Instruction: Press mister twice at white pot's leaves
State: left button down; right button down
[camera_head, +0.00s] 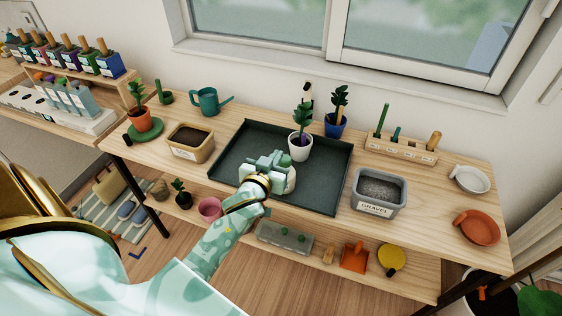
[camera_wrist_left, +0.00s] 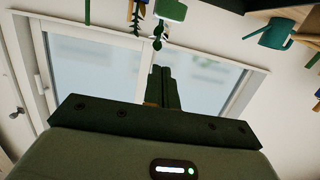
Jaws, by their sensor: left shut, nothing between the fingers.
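The white pot (camera_head: 300,152) stands upright on the dark tray, with green leaves (camera_head: 302,116) rising from it. My left gripper (camera_head: 278,158) is over the tray, left of the white pot and apart from it. Its fingers are shut and empty; they also show together in the left wrist view (camera_wrist_left: 160,86). In that view, leaves (camera_wrist_left: 158,36) hang upside down at the top beyond the fingertips. I cannot clearly pick out the mister. A slim dark-topped thing (camera_head: 307,90) shows partly behind the leaves, and I cannot tell what it is. My right gripper is not in view.
The dark tray (camera_head: 233,160) fills the bench's middle. A blue pot (camera_head: 335,128) stands near its back edge. A gravel bin (camera_head: 377,194) and wooden tool rack (camera_head: 400,148) are on the right; a soil box (camera_head: 190,142) and teal watering can (camera_head: 209,101) are on the left.

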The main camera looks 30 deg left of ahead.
aim_at(284, 163)
pick_arm(q)
jog(key=w+f+b, duration=0.1)
jog(key=w+f, duration=0.1)
jog(key=w+a+f+b, duration=0.1)
jog(key=shift+w+f, duration=0.35)
jog(key=shift+d+f, duration=0.1)
jog(key=shift+f, duration=0.4)
